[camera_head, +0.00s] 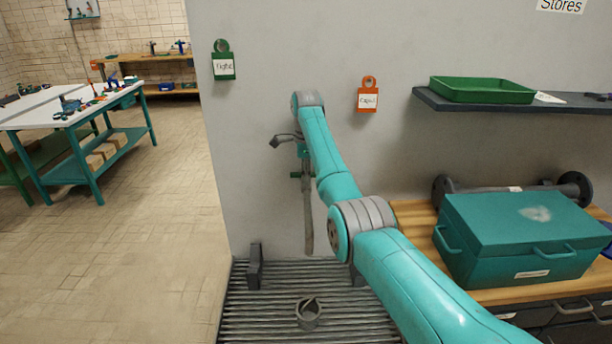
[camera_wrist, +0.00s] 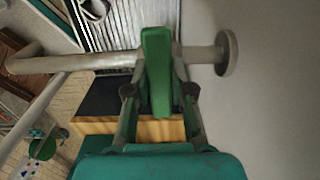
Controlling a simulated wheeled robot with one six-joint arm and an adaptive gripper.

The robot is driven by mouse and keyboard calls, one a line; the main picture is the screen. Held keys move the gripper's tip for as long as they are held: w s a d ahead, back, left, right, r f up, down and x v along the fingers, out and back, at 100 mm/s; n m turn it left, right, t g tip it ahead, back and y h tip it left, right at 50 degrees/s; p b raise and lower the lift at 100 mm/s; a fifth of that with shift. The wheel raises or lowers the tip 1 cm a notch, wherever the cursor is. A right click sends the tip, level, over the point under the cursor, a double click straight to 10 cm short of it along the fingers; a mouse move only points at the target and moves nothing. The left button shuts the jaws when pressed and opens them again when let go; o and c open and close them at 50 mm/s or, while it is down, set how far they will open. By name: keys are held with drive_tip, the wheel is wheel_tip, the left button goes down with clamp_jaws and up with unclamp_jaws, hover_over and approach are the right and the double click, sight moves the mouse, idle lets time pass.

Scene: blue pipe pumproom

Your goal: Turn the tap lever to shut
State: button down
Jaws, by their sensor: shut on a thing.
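The green tap lever (camera_wrist: 156,48) lies between the two fingers of my gripper (camera_wrist: 160,88) in the wrist view, and the jaws are shut on it. The lever sits over a grey tap pipe (camera_wrist: 75,63), running roughly across the pipe in this view. A round flange (camera_wrist: 227,53) joins the pipe to the wall at the right. There the arm partly covers the tap, and the fingers on the lever cannot be made out clearly.
A green tag (camera_head: 223,66) and an orange tag (camera_head: 368,98) hang on the wall. A slatted floor grate (camera_head: 265,318) lies below, with a grey ring-shaped part (camera_head: 308,313) on it. A teal toolbox (camera_head: 520,240) stands on a wooden bench at right. Open floor lies left.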

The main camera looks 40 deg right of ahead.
idle(0.4)
drive_tip(key=c, duration=1)
unclamp_jaws()
